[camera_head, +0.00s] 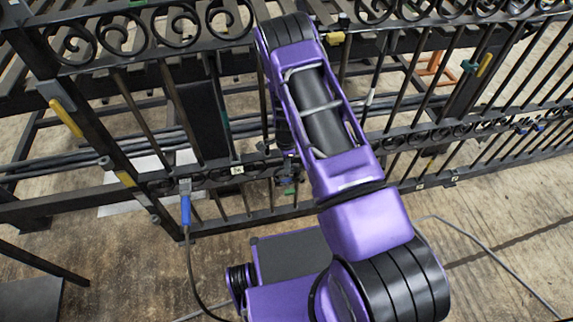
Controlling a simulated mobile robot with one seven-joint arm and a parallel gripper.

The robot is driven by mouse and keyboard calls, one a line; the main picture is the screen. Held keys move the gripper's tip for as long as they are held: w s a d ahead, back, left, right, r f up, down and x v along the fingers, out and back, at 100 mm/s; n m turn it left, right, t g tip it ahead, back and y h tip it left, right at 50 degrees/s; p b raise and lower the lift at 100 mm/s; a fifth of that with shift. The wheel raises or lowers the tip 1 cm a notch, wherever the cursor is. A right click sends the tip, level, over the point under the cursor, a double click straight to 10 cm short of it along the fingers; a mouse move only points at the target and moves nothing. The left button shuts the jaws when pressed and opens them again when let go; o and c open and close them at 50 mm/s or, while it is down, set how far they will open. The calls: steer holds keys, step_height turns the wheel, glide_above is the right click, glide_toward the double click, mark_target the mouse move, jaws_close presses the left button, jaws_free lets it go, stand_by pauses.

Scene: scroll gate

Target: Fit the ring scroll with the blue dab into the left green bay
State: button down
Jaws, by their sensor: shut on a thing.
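My arm reaches up over the black gate and bends down at its far end. My gripper (287,160) hangs at the gate's lower scroll band, mostly hidden behind my purple forearm. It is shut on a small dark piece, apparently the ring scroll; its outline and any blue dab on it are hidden. A green mark (288,190) shows just below the gripper at the lower band. Another green mark (469,66) is on the gate's right post. Small blue marks (521,130) show on the lower band at far right. I cannot tell the bay's edges.
Upright bars stand close around the gripper. A blue-handled clamp (186,208) with a black cable hangs from the lower band at left. Yellow-marked fittings (66,118) sit on the left post.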

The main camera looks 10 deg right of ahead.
steer(key=shift+f, duration=0.1)
steer(key=c, duration=0.8)
jaws_free()
step_height(320, 180, up, 12)
steer(key=p, duration=0.2)
